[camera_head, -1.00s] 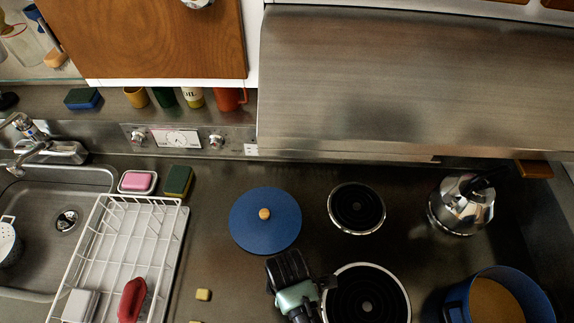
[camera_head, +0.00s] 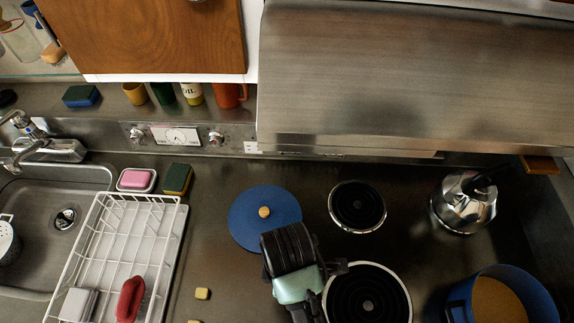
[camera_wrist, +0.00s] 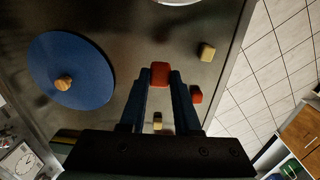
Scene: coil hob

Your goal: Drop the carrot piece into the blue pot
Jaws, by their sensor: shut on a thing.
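My gripper (camera_wrist: 160,80) is shut on a red-orange carrot piece (camera_wrist: 160,70), which sits between the fingertips in the wrist view. In the head view my wrist hides the fingers and the piece, near the front of the blue lid. The blue pot (camera_head: 457,301) stands at the lower right of the head view, open on top, with a tan-orange inside. It is well to the right of my gripper, beyond the front coil.
A blue lid (camera_head: 252,228) with a wooden knob lies flat. Yellow cubes (camera_head: 202,293) and another red-orange cube (camera_wrist: 196,94) lie on the counter. The front coil (camera_head: 367,300) is bare; a kettle (camera_head: 463,203) stands behind the pot. A white dish rack (camera_head: 108,248) is left.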

